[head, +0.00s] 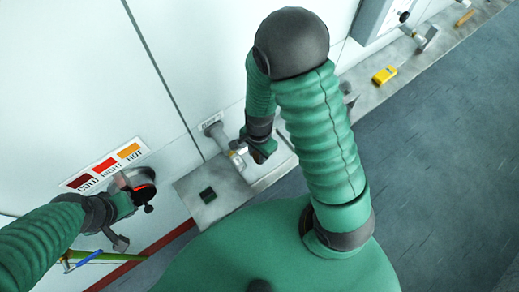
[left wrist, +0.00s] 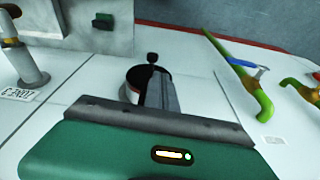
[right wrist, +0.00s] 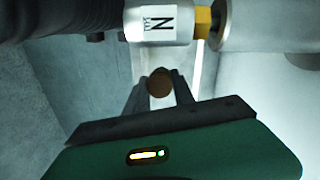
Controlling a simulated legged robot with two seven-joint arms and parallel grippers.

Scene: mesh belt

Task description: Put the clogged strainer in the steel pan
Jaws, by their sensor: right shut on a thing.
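My right gripper (head: 262,153) is beside the white pipe fitting (head: 238,158) low on the wall. In the right wrist view its fingers (right wrist: 160,90) are shut on a small round brown thing (right wrist: 160,82), which looks like the clogged strainer seen end on. A white fitting marked N (right wrist: 160,22) with a brass collar is just beyond it. I cannot make out the steel pan for certain. My left gripper (head: 120,242) is near the round dial (head: 140,190).
A grey ledge (head: 205,178) runs along the wall and carries a small dark green block (head: 208,195). A green hose (left wrist: 245,85) with a blue lever is nearby. The dark floor (head: 440,150) at right is clear.

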